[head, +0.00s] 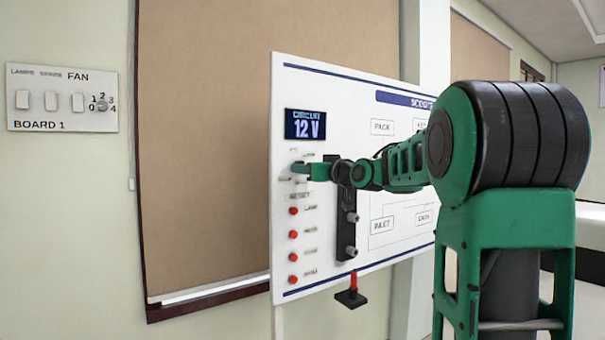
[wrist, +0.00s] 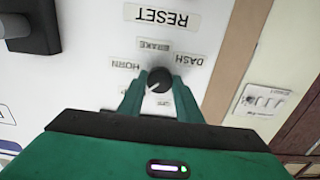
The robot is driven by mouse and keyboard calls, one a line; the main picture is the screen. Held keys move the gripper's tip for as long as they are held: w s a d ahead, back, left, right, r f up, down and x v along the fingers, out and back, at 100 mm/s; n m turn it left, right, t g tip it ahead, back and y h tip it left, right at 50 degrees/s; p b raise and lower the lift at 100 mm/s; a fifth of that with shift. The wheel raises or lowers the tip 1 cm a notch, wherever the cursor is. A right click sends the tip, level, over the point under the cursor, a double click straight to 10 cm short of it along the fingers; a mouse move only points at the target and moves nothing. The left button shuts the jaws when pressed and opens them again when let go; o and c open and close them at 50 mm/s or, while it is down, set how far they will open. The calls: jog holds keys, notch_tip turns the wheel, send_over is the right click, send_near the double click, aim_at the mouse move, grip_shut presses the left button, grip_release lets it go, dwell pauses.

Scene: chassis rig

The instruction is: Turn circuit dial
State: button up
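The circuit dial (wrist: 159,79) is a small round black knob on the white panel. The labels HORN, BRAKE and DASH stand around it, upside down in the wrist view, with another label partly hidden by my gripper. A small light mark shows on the knob, but its exact direction is hard to read. My gripper (wrist: 160,82) has one green fingertip on each side of the knob, and both appear to touch it. In the head view my gripper (head: 305,171) is at the panel's left side and hides the dial. The display (head: 305,124) above reads 12 V.
The white panel (head: 350,85) has several red buttons (head: 293,233) below my gripper and a RESET label. A black bar with knobs (head: 347,235) stands out beside my wrist. A red-handled black fixture (head: 352,290) is below. BOARD 1 (head: 62,105) with switches hangs on the left wall.

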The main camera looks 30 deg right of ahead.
jog(key=shift+m, duration=0.3)
jog(key=m, duration=1.1)
jog(key=shift+f, duration=0.1)
dwell(0.7)
jog(key=o, duration=1)
jog(key=shift+o, duration=0.2)
jog(key=shift+s, duration=0.1)
jog(key=s, duration=1)
jog(key=shift+s+d, duration=0.15)
jog(key=shift+s, duration=0.1)
